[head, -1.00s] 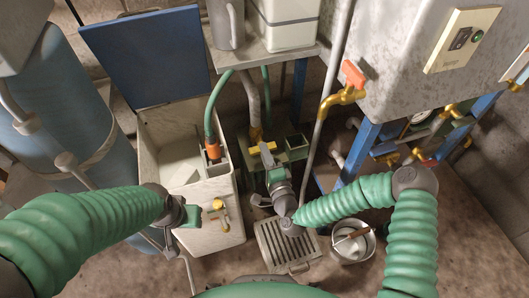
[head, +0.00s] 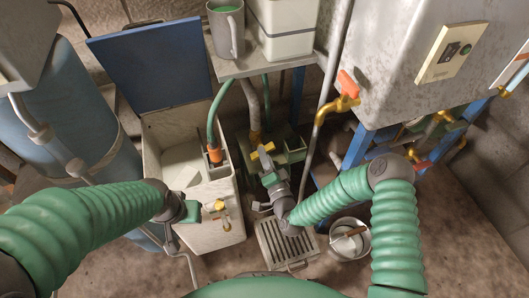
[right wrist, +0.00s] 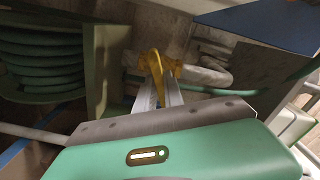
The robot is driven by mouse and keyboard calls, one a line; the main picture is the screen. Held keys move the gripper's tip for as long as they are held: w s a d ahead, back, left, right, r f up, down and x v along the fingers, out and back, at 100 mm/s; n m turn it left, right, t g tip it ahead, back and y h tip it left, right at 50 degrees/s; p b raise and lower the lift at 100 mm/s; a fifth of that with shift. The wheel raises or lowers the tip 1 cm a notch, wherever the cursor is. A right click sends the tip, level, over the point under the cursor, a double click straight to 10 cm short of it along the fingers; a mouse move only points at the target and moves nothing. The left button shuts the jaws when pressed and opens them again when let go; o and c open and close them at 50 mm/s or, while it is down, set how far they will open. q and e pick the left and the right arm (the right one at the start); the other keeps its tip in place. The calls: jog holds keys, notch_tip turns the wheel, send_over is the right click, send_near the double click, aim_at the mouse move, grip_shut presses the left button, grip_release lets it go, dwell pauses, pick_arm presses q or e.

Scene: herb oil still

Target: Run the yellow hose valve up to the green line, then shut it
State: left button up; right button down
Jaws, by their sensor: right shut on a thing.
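The yellow hose valve (head: 262,151) is at the middle of the head view, by the foot of a grey hose. My right gripper (head: 270,163) reaches it from the front. In the right wrist view its two fingers are shut on the yellow valve handle (right wrist: 155,62). My left gripper (head: 191,211) hangs at the front of a pale trough (head: 212,188), left of a small brass tap (head: 220,207); its jaws cannot be made out. A green hose (head: 214,112) with an orange fitting (head: 214,154) enters the trough. I cannot make out a green line.
A shelf (head: 232,68) with a grey mug (head: 227,32) stands behind. A metal tank (head: 385,60) with an orange-handled tap (head: 342,101) is at right. A floor grate (head: 272,243) and a pot (head: 335,248) lie in front. A blue cylinder (head: 80,120) stands left.

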jog(key=shift+s+f+n, duration=0.15)
jog(key=shift+f+n, duration=0.15)
jog(key=shift+n, duration=0.3)
jog(key=c, duration=1.5)
grip_release()
jog(key=shift+a, duration=0.1)
jog(key=shift+o, duration=0.2)
jog(key=shift+r, duration=0.15)
jog(key=p+v, duration=0.4)
jog(key=v, duration=1.2)
jog(key=shift+s+p, duration=0.3)
jog(key=shift+p, duration=0.05)
dwell(3.1)
